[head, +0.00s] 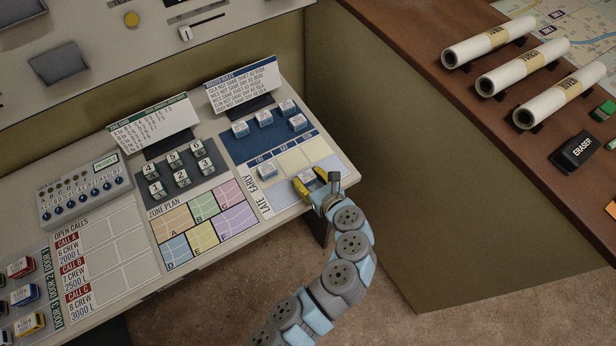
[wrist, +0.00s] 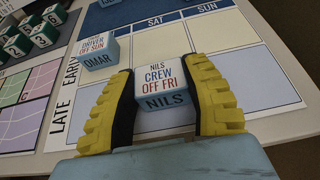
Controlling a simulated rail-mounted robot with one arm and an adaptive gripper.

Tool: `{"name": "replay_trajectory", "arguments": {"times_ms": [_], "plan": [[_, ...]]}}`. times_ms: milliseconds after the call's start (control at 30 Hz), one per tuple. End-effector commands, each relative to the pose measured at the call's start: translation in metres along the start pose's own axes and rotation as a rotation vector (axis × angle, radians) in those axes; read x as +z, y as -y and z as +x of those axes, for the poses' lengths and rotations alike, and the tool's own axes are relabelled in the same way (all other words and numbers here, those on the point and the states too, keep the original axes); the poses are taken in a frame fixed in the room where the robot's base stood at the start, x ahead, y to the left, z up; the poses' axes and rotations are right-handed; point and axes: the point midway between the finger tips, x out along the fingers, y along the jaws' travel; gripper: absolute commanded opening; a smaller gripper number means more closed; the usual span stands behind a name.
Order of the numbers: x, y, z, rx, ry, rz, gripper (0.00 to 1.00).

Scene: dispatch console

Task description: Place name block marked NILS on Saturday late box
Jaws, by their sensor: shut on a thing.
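The NILS block (wrist: 163,85), white and blue with "CREW OFF FRI" on top, is between the yellow fingers of my gripper (wrist: 166,105) in the wrist view. My gripper (head: 316,182) is shut on it at the front right of the roster board. The block is over the late row (wrist: 265,78), around the Saturday column. I cannot tell whether it touches the board. The fingers and block hide part of the boxes below. The SAT heading (wrist: 155,20) shows beyond the block.
The OMAR block (wrist: 97,54) sits in the Friday early box, close left of my gripper; it also shows in the head view (head: 265,171). Several other name blocks (head: 264,117) stand on the dark blue area behind. A roster rules card (head: 242,90) stands at the back.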

Motion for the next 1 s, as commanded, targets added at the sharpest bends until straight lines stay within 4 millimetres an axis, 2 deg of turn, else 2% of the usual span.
{"name": "replay_trajectory", "arguments": {"times_ms": [267,300,333,367,733,867,1000], "plan": [[-0.003,0.000,0.001,0.000,0.000,0.001,0.19],[-0.002,0.000,0.001,0.000,0.000,0.000,0.61],[-0.002,0.000,0.001,-0.001,0.000,0.000,0.69],[-0.002,0.000,0.001,-0.001,0.000,0.000,0.73],[0.002,0.000,-0.001,0.000,0.000,-0.002,0.73],[0.001,0.001,-0.011,-0.004,0.001,0.000,0.73],[0.002,0.002,-0.032,-0.006,0.002,0.000,0.73]]}}
